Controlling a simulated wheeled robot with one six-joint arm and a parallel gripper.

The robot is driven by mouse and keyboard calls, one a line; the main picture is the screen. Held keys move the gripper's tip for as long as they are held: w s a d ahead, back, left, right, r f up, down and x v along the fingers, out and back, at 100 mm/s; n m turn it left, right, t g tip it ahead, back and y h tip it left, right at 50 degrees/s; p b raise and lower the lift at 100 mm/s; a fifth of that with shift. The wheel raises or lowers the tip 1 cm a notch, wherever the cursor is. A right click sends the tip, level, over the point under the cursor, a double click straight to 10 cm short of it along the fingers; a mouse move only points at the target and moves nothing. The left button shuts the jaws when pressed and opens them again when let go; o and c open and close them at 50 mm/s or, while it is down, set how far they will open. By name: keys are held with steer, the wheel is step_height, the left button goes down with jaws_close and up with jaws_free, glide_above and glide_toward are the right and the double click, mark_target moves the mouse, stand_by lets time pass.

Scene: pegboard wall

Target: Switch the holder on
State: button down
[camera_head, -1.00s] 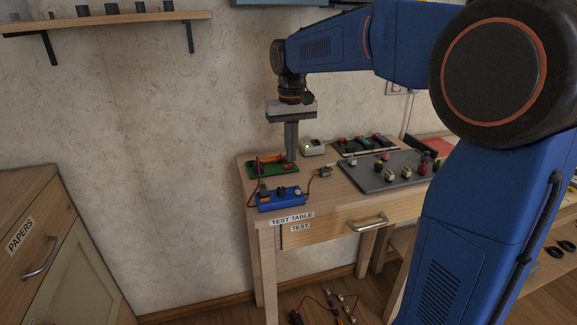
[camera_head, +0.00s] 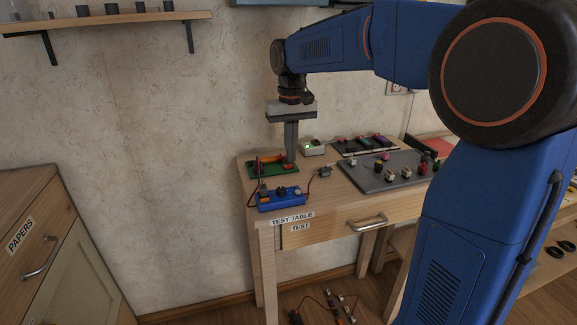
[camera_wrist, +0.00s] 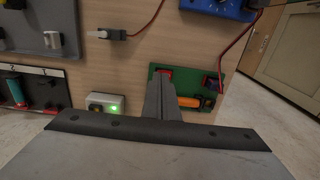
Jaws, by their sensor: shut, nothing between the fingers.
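The holder is a green board (camera_head: 259,173) with an orange cylinder (camera_head: 268,159) on it, at the back left of the test table. In the wrist view the green board (camera_wrist: 214,80) carries a red part (camera_wrist: 164,71) near the fingertips and a dark block with a wire. My gripper (camera_head: 291,160) points straight down with shut, empty fingers at the right end of the board. In the wrist view my gripper (camera_wrist: 162,78) covers part of the board and the red part. I cannot tell whether the fingertips touch it.
A white box (camera_head: 315,149) with a lit green light stands just right of my gripper. A blue device (camera_head: 281,198) with wires sits in front. A grey board (camera_head: 367,183) with small parts and a dark rack (camera_head: 352,149) lie to the right. The wall is close behind.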

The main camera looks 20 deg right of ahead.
mark_target(291, 164)
steer(key=shift+f, duration=0.7)
stand_by(1.1)
steer(key=shift+r, duration=3.55)
